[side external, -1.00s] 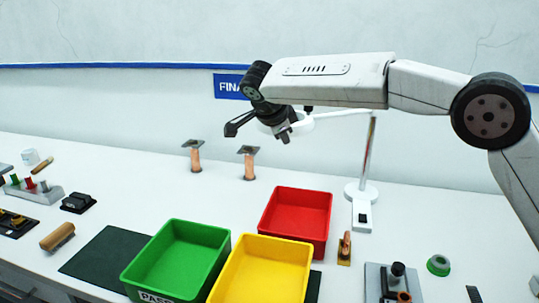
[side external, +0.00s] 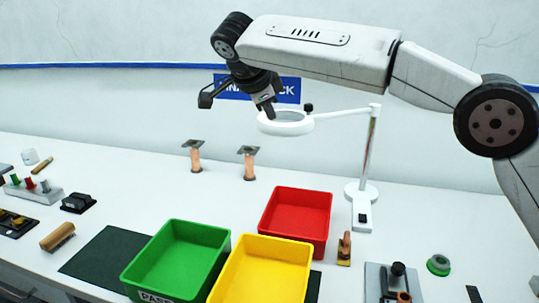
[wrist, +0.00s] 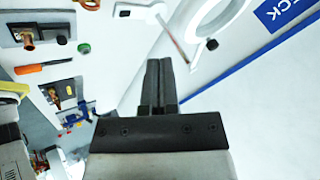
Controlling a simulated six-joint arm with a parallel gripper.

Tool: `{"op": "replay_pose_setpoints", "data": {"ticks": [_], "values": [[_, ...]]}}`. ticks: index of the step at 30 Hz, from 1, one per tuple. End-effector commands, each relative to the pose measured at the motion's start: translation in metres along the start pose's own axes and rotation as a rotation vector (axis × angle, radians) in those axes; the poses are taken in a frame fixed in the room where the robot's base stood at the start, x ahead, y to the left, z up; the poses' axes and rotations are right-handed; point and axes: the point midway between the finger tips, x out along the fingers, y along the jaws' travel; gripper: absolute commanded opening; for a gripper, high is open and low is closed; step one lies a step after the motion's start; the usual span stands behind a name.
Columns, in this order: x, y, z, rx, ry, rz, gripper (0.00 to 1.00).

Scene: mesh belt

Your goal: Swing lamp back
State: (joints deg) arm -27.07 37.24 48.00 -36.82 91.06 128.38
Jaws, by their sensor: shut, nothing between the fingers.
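The lamp (side external: 367,150) is white, with an upright post on a round base and an arm reaching left to a ring-shaped head (side external: 286,123). A dark knob sits on top of the arm near the ring. My gripper (side external: 270,114) is shut and empty, with its fingertips at the ring's left part in the side view; I cannot tell whether they touch it. In the wrist view my gripper (wrist: 160,62) shows its fingers together, and the lamp's ring (wrist: 218,22) and post (wrist: 172,38) lie beyond them.
Red (side external: 297,217), green (side external: 178,262) and yellow (side external: 262,272) bins stand below the lamp head. Two copper-coloured posts with flat tops (side external: 196,158) (side external: 249,163) stand to the left. A blue wall sign (side external: 285,90) is behind my gripper. The white bench at the back left is mostly clear.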

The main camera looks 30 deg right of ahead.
Motion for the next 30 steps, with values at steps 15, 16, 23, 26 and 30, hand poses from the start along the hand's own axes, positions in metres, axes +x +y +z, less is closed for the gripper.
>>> {"op": "replay_pose_setpoints", "data": {"ticks": [15,16,23,26,30], "values": [[0.005,0.005,0.035,-0.020,-0.152,-0.027,0.00],[0.005,0.006,0.041,-0.021,-0.180,-0.031,0.00],[0.005,0.018,0.097,0.004,-0.450,-0.062,0.00],[0.001,0.024,0.120,0.034,-0.570,-0.071,0.00],[-0.007,0.032,0.148,0.100,-0.730,-0.079,0.00]]}}
